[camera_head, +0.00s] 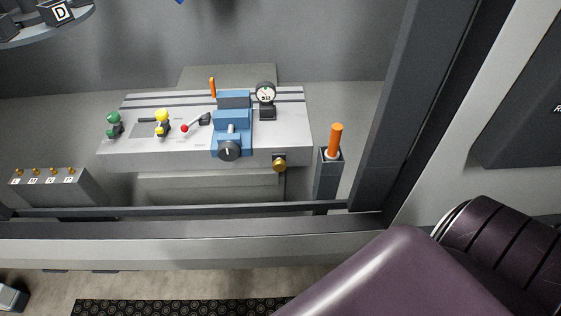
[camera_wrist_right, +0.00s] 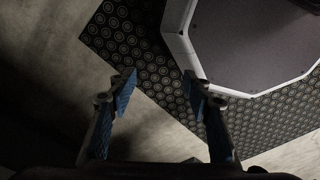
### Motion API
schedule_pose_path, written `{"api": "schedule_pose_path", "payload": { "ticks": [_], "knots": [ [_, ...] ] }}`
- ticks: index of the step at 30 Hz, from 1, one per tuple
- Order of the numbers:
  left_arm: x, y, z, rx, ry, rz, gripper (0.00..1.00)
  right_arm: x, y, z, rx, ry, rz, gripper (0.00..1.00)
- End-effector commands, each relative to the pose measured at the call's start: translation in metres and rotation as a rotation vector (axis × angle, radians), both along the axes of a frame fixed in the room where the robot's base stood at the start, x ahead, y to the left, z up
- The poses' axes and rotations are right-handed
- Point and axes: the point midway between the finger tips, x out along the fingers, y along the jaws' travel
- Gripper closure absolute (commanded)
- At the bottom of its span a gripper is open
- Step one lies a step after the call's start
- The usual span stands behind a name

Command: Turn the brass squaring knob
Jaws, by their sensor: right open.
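A brass knob (camera_head: 279,164) sits on the front face of a grey bench (camera_head: 190,158), right of its middle and below the dial gauge. In the head view my right arm fills the lower right corner, and its gripper is out of the picture. In the right wrist view my right gripper (camera_wrist_right: 160,85) is open and empty, its two blue-padded fingers apart above the floor. The knob does not show in that view. My left gripper is not in either view.
A blue vise (camera_head: 232,122) and a dial gauge (camera_head: 266,95) stand on the bench. An orange-handled tool (camera_head: 335,139) stands in a grey holder right of the knob. A frame sill (camera_head: 180,244) crosses in front. A black mat (camera_head: 180,307) lies on the floor.

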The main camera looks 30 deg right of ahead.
Motion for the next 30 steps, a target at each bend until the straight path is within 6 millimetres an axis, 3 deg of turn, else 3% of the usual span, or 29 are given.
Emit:
{"api": "schedule_pose_path", "payload": {
  "ticks": [7, 11, 14, 21, 30],
  "knots": [
    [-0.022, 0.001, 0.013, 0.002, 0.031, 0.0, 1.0, 0.038, 0.007, 0.035, 0.004, -0.024, -0.005, 0.54],
    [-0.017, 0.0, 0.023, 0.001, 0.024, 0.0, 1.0, 0.063, 0.012, 0.064, 0.007, -0.039, -0.008, 0.54],
    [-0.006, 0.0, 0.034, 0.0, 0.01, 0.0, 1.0, 0.089, 0.016, 0.099, 0.009, -0.056, -0.011, 0.54],
    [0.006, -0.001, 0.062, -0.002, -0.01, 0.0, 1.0, 0.145, 0.025, 0.21, 0.015, -0.101, -0.021, 0.54],
    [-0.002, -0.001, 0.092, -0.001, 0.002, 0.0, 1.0, 0.178, 0.028, 0.366, 0.02, -0.152, -0.031, 0.54]
  ]
}}
